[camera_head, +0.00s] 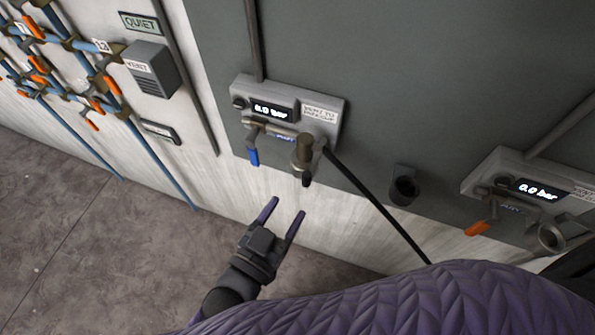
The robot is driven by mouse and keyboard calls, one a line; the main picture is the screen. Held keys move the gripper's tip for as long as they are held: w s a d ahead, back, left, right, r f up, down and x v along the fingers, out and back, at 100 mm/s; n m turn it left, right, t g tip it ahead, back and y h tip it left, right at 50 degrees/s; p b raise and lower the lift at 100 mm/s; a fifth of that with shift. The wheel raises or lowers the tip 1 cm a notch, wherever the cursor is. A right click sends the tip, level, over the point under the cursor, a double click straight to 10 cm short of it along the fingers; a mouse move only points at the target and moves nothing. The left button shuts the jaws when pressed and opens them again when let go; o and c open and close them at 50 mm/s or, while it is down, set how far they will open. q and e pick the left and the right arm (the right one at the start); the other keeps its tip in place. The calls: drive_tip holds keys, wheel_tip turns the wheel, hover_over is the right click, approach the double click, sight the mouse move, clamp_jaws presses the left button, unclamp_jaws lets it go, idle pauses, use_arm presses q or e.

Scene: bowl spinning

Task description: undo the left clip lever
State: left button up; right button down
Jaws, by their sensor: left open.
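A grey valve box (287,112) on the wall has a display reading 0.0 bar and a "vent to" label. A blue-handled lever (252,157) hangs down at its lower left. Right of it, a brass-coloured coupling (303,151) sticks out, with a dark end below. I cannot clearly make out a separate clip lever on the coupling; the parts there are small. My left gripper (285,210) is open and empty, its two purple fingers pointing up towards the coupling, apart from it in the picture and below it. My right gripper is not in view.
A black hose (378,208) slants down right from beside the coupling. A second valve box (530,188) with an orange lever (476,228) is at right. A dark holder (403,186) sits between. Blue pipes with orange handles (92,124) cover the left wall. Lower-left floor is clear.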

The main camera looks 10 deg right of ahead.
sight(304, 182)
use_arm(q)
drive_tip(key=x, duration=0.8)
drive_tip(key=shift+w+d+f+b, duration=0.1)
drive_tip(key=shift+w+d+b, duration=0.1)
drive_tip(key=shift+b, duration=0.1)
clamp_jaws()
idle(0.8)
